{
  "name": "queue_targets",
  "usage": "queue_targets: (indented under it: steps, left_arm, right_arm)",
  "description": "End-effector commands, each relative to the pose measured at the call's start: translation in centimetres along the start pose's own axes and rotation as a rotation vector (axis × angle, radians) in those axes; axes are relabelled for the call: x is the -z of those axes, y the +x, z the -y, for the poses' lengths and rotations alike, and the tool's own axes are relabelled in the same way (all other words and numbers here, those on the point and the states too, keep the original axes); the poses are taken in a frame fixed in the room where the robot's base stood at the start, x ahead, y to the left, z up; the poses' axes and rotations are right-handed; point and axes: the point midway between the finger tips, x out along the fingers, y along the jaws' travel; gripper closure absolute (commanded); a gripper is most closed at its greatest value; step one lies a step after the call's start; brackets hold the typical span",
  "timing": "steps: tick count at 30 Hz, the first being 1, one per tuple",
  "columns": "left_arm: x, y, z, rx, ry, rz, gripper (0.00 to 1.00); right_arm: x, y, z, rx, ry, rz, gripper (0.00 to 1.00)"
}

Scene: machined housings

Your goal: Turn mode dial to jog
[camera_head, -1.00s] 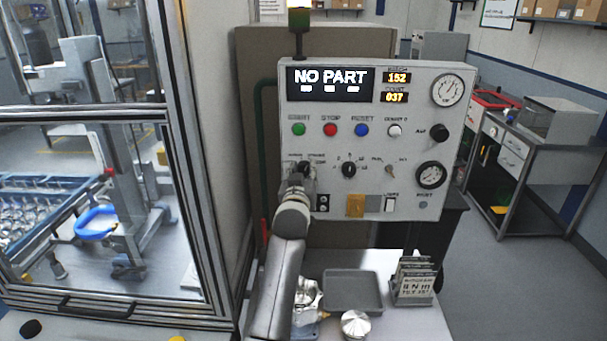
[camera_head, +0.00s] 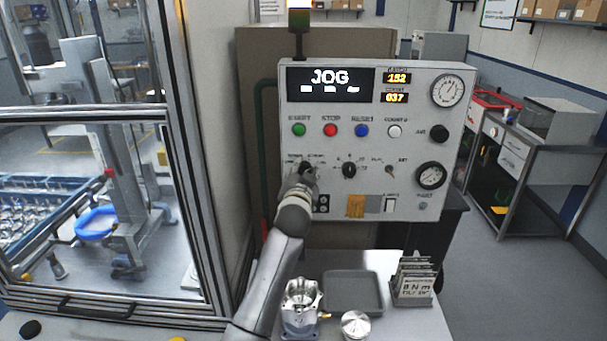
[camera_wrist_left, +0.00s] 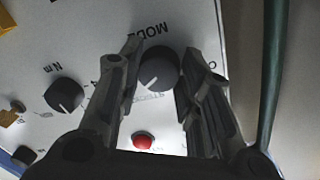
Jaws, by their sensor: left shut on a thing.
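The mode dial (camera_wrist_left: 159,70) is a dark round knob under the "MODE" lettering in the left wrist view. My left gripper (camera_wrist_left: 160,75) has its two fingers on either side of the dial, shut on it. In the head view the dial (camera_head: 306,168) is mostly hidden behind my left gripper (camera_head: 303,177) at the panel's lower left. The control panel (camera_head: 400,205) has a display (camera_head: 330,84) that reads "JOG". My right gripper is not in view.
Close to the dial are another black knob (camera_head: 349,171) and green (camera_head: 298,130), red (camera_head: 330,130) and blue (camera_head: 362,130) buttons. Below the panel, a grey tray (camera_head: 352,312), a metal housing (camera_head: 301,300) and a card holder (camera_head: 413,299) stand on the bench.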

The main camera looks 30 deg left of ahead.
Motion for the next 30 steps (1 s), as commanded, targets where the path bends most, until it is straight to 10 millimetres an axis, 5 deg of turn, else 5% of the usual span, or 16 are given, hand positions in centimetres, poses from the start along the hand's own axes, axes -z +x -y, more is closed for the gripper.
queue_targets:
  steps: [23,24,30]
  left_arm:
    - [-0.13,0.0,-0.1,-0.001,0.109,0.012,0.91]
    - [-0.14,0.0,-0.1,-0.001,0.108,0.013,0.63]
    - [-0.07,0.0,-0.06,0.0,0.107,0.011,0.44]
  right_arm:
    - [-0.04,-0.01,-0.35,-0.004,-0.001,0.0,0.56]
    - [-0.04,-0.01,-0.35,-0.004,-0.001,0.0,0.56]
    - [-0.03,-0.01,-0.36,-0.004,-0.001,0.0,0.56]
